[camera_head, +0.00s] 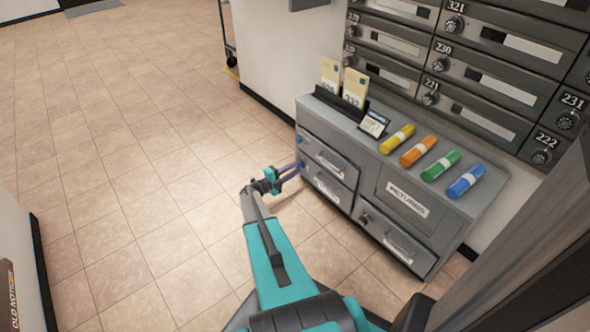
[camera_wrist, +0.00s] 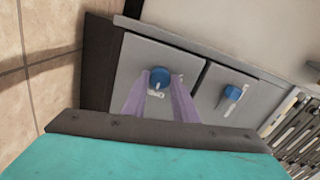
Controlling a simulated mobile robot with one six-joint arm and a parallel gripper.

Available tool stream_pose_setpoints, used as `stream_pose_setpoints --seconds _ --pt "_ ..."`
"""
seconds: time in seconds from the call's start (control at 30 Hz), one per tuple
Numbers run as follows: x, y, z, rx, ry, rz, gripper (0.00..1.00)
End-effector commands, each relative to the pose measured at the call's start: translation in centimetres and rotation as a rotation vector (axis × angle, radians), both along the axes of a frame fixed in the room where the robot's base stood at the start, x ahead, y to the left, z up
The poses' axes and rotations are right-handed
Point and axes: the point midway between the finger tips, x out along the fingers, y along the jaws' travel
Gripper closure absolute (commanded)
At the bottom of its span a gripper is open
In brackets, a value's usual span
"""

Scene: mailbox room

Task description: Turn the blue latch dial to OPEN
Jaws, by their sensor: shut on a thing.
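Two blue latch dials sit on the side of the grey cabinet (camera_head: 405,188). In the wrist view one blue dial (camera_wrist: 159,77) is between the purple fingertips of my gripper (camera_wrist: 160,84), which is shut on it. The other blue dial (camera_wrist: 233,92) is apart, to the right on the neighbouring panel. In the head view my gripper (camera_head: 297,168) reaches the cabinet's left end at the lower dial. A small pale plate (camera_wrist: 156,94) shows just below the held dial. Its lettering is too small to read, so I cannot tell the dial's setting.
Yellow (camera_head: 397,139), orange (camera_head: 418,151), green (camera_head: 440,165) and blue (camera_head: 466,181) rolls lie on the cabinet top. A card holder (camera_head: 340,103) stands at its back left. Numbered mailboxes (camera_head: 480,70) rise behind. The tiled floor (camera_head: 120,150) to the left is clear.

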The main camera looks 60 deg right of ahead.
Motion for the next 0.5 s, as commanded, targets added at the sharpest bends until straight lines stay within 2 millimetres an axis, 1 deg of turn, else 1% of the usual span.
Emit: stream_pose_setpoints --seconds 0.03,0.1,0.13,0.2,0.23,0.5 --pt "-0.5 0.05 -0.15 0.002 -0.002 -0.012 0.96" --pt "-0.52 0.05 -0.15 0.002 -0.002 -0.012 0.96" --pt "-0.52 0.05 -0.15 0.002 -0.002 -0.012 0.69" --pt "-0.45 0.03 -0.12 0.001 0.0 -0.01 0.57" --pt "-0.41 0.02 -0.12 0.001 0.0 -0.009 0.55" --pt "-0.2 0.0 -0.04 0.0 0.001 -0.005 0.55"
